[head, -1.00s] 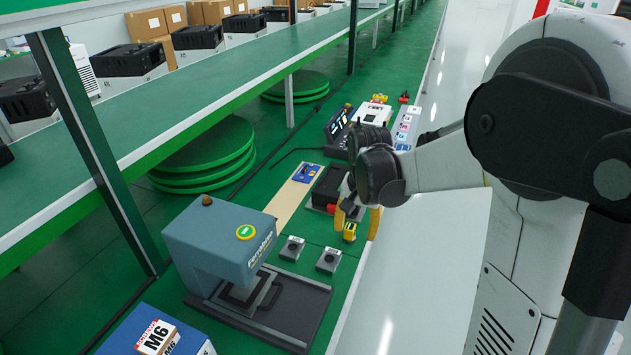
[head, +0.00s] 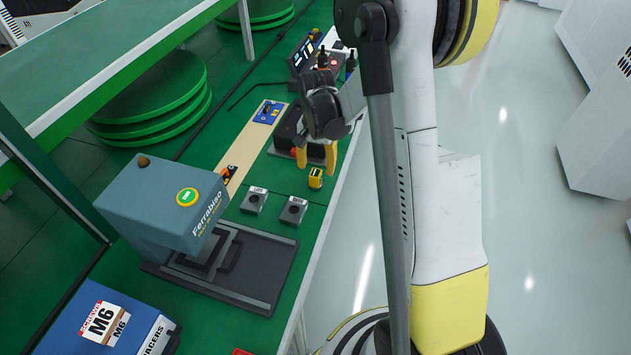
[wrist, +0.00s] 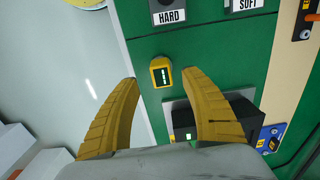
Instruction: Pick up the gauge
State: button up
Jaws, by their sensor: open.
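The gauge appears to be a small yellow block with a dark display face (head: 315,178). It stands on the green bench top near the bench's front edge. It also shows in the wrist view (wrist: 161,74), between and slightly beyond the fingertips. My gripper (head: 315,156) is open and empty, with its two yellow fingers spread. In the wrist view the fingertips (wrist: 160,80) lie to either side of the gauge, apart from it. How high they are above the bench is hard to tell.
Two grey knob boxes stand nearby, one marked HARD (wrist: 168,14), the other SOFT (wrist: 247,6). A black box (head: 288,126) is behind the gauge. A blue-grey press (head: 150,205) and a blue M6 case (head: 60,330) stand toward the front.

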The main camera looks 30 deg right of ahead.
aim_at(316, 173)
notch_tip(316, 173, down, 4)
jog(key=shift+w+f+b, duration=0.1)
jog(key=shift+w+b, duration=0.05)
jog(key=shift+b, duration=0.7)
grip_shut()
jog(key=shift+r, duration=0.2)
